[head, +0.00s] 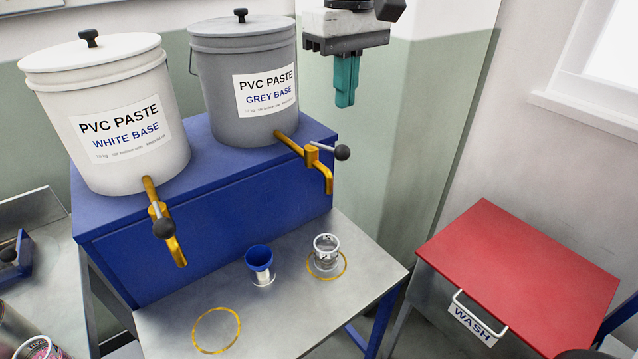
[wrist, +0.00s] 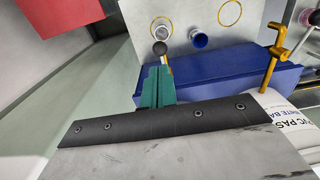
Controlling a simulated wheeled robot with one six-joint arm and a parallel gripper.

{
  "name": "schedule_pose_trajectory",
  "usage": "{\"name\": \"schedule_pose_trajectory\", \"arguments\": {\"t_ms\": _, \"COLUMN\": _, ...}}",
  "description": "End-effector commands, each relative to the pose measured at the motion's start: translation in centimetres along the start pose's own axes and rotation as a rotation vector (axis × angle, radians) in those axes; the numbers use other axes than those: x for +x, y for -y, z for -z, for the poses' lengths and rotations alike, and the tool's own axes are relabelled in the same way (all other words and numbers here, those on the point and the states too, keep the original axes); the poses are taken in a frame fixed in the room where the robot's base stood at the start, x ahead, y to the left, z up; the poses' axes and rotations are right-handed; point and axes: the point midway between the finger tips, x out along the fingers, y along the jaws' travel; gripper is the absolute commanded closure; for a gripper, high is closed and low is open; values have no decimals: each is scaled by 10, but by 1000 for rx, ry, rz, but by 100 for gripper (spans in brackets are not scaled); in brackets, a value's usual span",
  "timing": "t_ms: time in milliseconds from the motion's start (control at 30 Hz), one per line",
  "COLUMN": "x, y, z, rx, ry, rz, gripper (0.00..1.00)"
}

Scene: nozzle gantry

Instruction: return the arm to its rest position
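My gripper (head: 345,98) has teal fingers and hangs pointing down at the upper middle of the head view, right of the grey bucket. Its fingers are together with nothing between them. In the wrist view the fingers (wrist: 157,88) also sit side by side and hold nothing. They are well above the steel shelf and apart from everything there.
A white bucket (head: 120,110) and a grey bucket (head: 243,85) with brass taps stand on a blue stand (head: 200,215). A blue cup (head: 259,265) and a clear cup (head: 326,250) stand on the steel shelf (head: 270,320). A red-lidded wash bin (head: 520,275) is at right.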

Motion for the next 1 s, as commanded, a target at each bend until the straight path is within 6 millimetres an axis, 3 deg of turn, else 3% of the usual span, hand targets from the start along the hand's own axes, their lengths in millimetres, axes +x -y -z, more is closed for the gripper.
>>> {"name": "schedule_pose_trajectory", "arguments": {"t_ms": 167, "x": 14, "y": 0, "z": -4, "rx": 18, "ry": 11, "rz": 1, "gripper": 100}}
{"name": "schedule_pose_trajectory", "arguments": {"t_ms": 233, "x": 28, "y": 0, "z": -19, "rx": 33, "ry": 23, "rz": 1, "gripper": 100}}
{"name": "schedule_pose_trajectory", "arguments": {"t_ms": 367, "x": 50, "y": -20, "z": -73, "rx": 124, "ry": 24, "rz": 1, "gripper": 100}}
{"name": "schedule_pose_trajectory", "arguments": {"t_ms": 500, "x": 74, "y": -40, "z": -139, "rx": 248, "ry": 8, "rz": -1, "gripper": 100}}
{"name": "schedule_pose_trajectory", "arguments": {"t_ms": 700, "x": 108, "y": -54, "z": -225, "rx": 427, "ry": -33, "rz": -10, "gripper": 100}}
{"name": "schedule_pose_trajectory", "arguments": {"t_ms": 833, "x": 122, "y": -56, "z": -260, "rx": 516, "ry": -64, "rz": -20, "gripper": 100}}
{"name": "schedule_pose_trajectory", "arguments": {"t_ms": 1000, "x": 120, "y": -60, "z": -277, "rx": 584, "ry": -107, "rz": -35, "gripper": 100}}
